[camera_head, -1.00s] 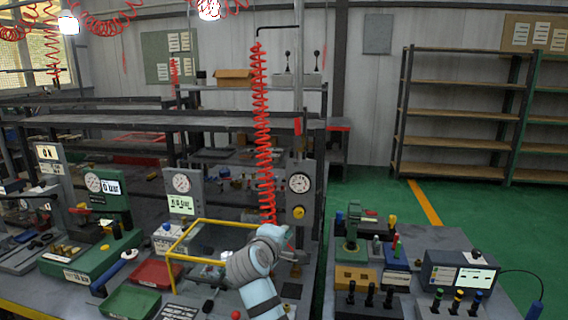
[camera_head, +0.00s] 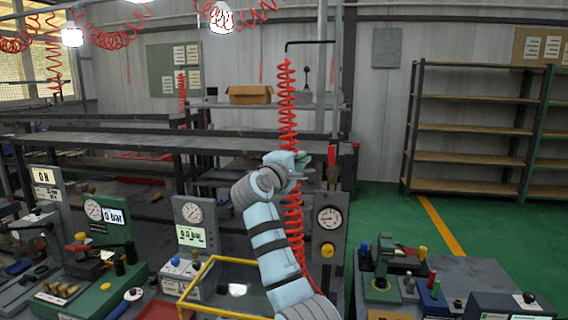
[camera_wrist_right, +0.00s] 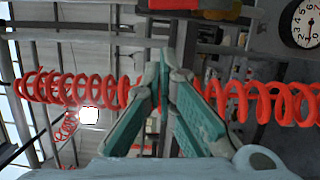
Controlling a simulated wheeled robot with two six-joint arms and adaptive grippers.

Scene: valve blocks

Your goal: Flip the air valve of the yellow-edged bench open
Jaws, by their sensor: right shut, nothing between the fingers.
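A red lever (camera_head: 332,155), which looks like the air valve's handle, stands roughly upright at the lower end of the vertical pipe, above the gauge panel (camera_head: 331,225). A red and yellow part (camera_wrist_right: 195,8) shows cut off at the top of the right wrist view; I cannot tell if it is the same lever. My right gripper (camera_head: 298,163) is shut and empty, just left of the lever and in front of the red coiled hose. Its teal fingers (camera_wrist_right: 165,75) meet at the tips in the wrist view. My left gripper is out of view.
The red coiled hose (camera_head: 288,100) hangs behind the right gripper and crosses the wrist view. A yellow frame (camera_head: 190,285) stands on the bench below, near a small display (camera_head: 191,236) reading about 0.0 bar. Another bench (camera_head: 455,275) with fittings stands at right.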

